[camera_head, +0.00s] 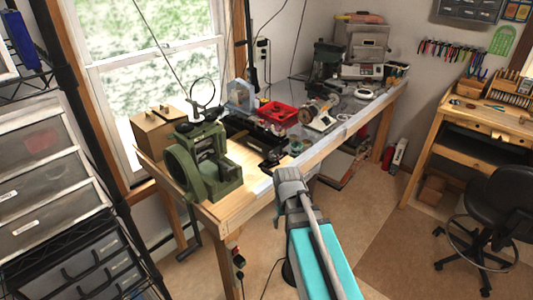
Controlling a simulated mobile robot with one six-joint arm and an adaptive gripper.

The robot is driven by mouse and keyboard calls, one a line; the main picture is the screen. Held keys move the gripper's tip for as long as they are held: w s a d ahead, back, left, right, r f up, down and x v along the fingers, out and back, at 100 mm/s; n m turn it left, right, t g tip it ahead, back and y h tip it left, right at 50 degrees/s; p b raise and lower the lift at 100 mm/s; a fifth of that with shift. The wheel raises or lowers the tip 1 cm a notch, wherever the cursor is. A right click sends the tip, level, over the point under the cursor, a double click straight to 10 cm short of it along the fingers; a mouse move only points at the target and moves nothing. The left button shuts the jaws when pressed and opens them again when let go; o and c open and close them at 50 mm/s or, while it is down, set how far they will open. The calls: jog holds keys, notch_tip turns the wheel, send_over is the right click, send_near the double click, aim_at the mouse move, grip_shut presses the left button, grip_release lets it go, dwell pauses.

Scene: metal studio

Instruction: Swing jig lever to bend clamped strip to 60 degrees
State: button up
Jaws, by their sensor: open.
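My arm reaches up from the bottom of the head view and ends, as far as I see, in a grey joint at the front edge of the workbench (240,200). I cannot make out my gripper; whatever lies beyond the joint is hidden or too small to tell. A dark metal piece (270,160) lies on the bench just beyond and left of the joint. I cannot tell whether it is part of the bending jig. No jig lever or clamped strip can be told apart at this size.
A red tray (277,112) and several tools crowd the bench behind. A drawer rack (50,190) stands left, a black chair (493,205) right. The floor between is open.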

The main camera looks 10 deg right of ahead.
aim_at(269, 171)
jog(key=w+r+n+p, duration=0.2)
jog(key=w+r, duration=0.1)
jog(key=w, duration=0.5)
jog(key=w+r+n+p, duration=0.2)
jog(key=w+r+p, duration=0.1)
jog(key=w, duration=0.5)
jog(key=w+r+n+p, duration=0.2)
jog(key=w+r+p, duration=0.1)
jog(key=w, duration=0.6)
jog(key=shift+a+r, duration=0.1)
jog(key=shift+r, duration=0.05)
notch_tip(269, 171, down, 9)
jog(key=b, duration=0.8)
jog(key=shift+b, duration=0.3)
jog(key=shift+s, duration=0.1)
grip_shut()
